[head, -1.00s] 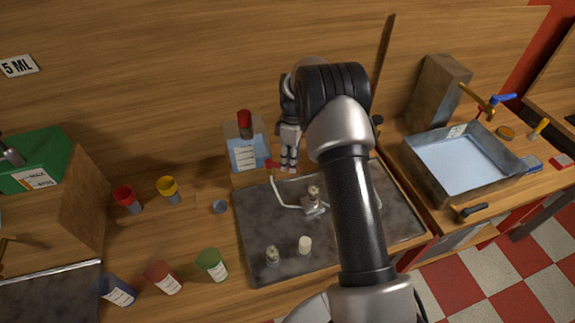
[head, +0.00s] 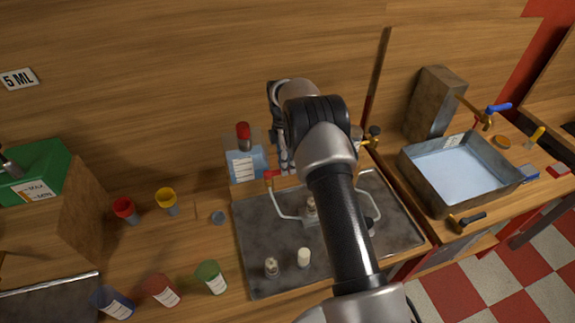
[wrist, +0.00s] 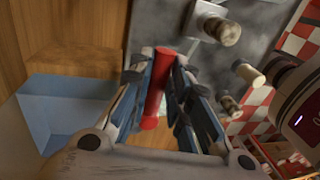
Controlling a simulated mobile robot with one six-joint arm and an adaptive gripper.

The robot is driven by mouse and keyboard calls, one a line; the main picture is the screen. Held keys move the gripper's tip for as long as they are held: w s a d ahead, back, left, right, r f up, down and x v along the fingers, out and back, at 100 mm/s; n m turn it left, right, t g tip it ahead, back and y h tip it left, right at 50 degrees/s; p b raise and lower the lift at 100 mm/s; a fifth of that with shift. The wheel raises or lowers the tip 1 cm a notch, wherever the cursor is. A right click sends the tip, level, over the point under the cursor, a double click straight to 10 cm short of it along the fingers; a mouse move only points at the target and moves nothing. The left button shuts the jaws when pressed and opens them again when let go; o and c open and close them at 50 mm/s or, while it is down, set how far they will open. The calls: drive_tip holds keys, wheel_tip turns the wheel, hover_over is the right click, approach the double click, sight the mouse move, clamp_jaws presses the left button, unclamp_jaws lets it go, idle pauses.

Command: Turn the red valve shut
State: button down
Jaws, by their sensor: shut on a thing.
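The red valve (head: 269,175) shows in the head view as a small red handle at the left end of a pale curved tube, over the back of the dark tray (head: 270,230). In the wrist view its long red handle (wrist: 156,85) runs between my two fingers. My gripper (wrist: 167,68) is shut on the red handle, with one finger on each side. In the head view my gripper (head: 284,160) is partly hidden behind my own arm, just right of the red handle.
A metal basin of water (head: 455,170) is at the right.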

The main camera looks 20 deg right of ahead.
idle(0.3)
drive_tip(key=c, duration=1.5)
unclamp_jaws()
drive_tip(key=r, duration=0.4)
drive_tip(key=w+r, duration=0.1)
drive_tip(key=r, duration=0.3)
drive_tip(key=w+r, duration=0.1)
drive_tip(key=r, duration=0.3)
drive_tip(key=shift+w, duration=0.2)
drive_tip(key=shift+f, duration=0.1)
